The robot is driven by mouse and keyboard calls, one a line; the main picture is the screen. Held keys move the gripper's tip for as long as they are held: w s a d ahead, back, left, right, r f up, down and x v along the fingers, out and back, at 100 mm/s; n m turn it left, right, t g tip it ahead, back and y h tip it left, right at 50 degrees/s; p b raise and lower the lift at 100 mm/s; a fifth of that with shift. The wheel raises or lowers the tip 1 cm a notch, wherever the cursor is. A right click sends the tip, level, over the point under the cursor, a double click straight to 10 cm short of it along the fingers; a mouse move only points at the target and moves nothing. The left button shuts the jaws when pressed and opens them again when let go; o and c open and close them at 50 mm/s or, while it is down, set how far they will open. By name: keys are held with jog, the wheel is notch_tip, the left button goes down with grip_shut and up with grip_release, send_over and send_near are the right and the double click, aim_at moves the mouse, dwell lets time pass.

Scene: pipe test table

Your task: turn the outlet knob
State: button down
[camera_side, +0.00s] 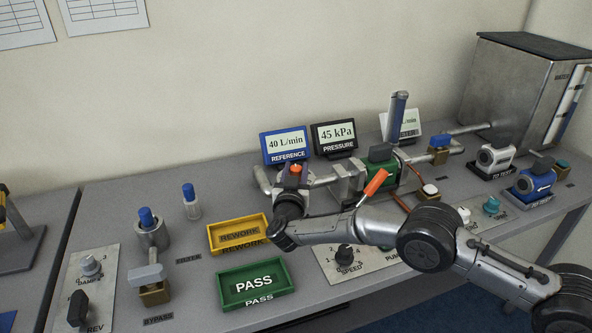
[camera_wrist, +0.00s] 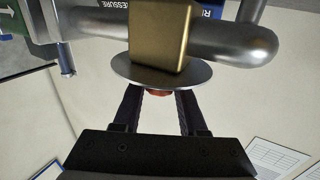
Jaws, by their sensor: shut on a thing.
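In the wrist view a red knob (camera_wrist: 158,93) shows between my gripper's (camera_wrist: 157,97) two dark fingers. It sits against a grey disc (camera_wrist: 125,73) on a brass valve body (camera_wrist: 160,35), which joins a grey pipe (camera_wrist: 235,42). My gripper is shut on the knob, and the fingers hide most of it. In the side view my gripper (camera_side: 292,180) is at the left end of the pipework, below the blue REFERENCE display. A small orange-red part (camera_side: 296,169) shows at its tip. I see no label naming this knob, and its turn angle is hidden.
A REFERENCE display (camera_side: 287,145) reads 40 L/min and a PRESSURE display (camera_side: 334,137) reads 45 kPa, close behind my gripper. An orange lever (camera_side: 376,182) stands right of it. A yellow REWORK tray (camera_side: 238,234) and green PASS tray (camera_side: 255,283) lie to the left.

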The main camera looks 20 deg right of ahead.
jog(key=shift+m+g+h, duration=0.5)
jog(key=shift+m+h, duration=0.1)
jog(key=shift+h, duration=0.3)
jog(key=shift+r+m+g+h, duration=0.1)
jog(key=shift+m+g+h, duration=0.4)
jog(key=shift+m+h, duration=0.15)
jog(key=shift+c, duration=2.2)
grip_release()
jog(key=v, duration=1.3)
jog(key=shift+s+a, duration=0.3)
